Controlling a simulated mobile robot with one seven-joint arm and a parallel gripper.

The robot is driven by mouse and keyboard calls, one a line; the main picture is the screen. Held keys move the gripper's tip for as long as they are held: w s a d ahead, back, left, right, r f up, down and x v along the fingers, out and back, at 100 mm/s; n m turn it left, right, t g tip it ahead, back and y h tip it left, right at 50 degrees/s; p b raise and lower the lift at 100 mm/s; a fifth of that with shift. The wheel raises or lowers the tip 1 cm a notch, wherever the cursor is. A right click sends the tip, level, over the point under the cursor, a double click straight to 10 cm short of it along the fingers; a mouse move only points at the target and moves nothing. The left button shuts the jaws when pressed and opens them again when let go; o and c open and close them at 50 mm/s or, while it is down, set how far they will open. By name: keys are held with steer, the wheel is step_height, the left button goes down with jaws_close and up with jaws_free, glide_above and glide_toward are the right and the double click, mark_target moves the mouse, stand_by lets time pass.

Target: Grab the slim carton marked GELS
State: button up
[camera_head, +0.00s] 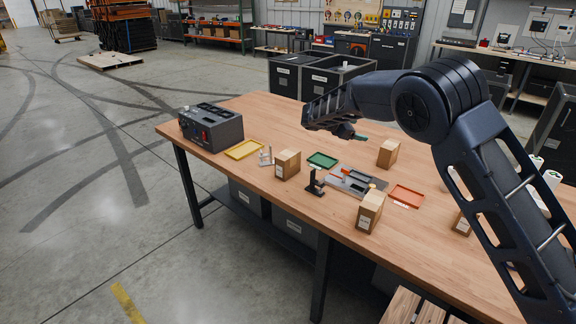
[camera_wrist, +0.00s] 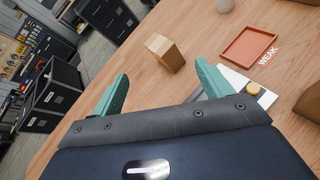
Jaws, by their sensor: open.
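Several small brown cartons stand apart on the wooden table: one at the left (camera_head: 287,165), one at the back (camera_head: 388,153), one near the front edge (camera_head: 370,211) and one partly behind my arm (camera_head: 462,225). Their labels are too small to read, so I cannot tell which is marked GELS. My gripper (camera_head: 352,134) is above the table, left of the back carton. In the wrist view my gripper (camera_wrist: 163,78) is open, with teal fingers apart and nothing between them. A carton (camera_wrist: 165,53) stands beyond the fingertips, its label not visible.
A grey box with a red switch (camera_head: 212,126) sits at the table's left end. Yellow (camera_head: 244,149), green (camera_head: 322,160) and red (camera_head: 407,196) trays lie on the table. A dark stand (camera_head: 315,184) is near the front edge. Black totes (camera_head: 330,76) stand behind.

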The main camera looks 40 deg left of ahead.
steer(key=s+a+f+n+t+y, duration=0.25)
steer(key=s+a+f+n, duration=0.35)
steer(key=s+a, duration=0.75)
steer(key=n+t+y, duration=0.3)
glide_toward(284, 156)
steer(key=w, duration=1)
steer(key=shift+w+f, duration=0.1)
steer(key=shift+f, duration=0.2)
steer(key=shift+c, duration=0.2)
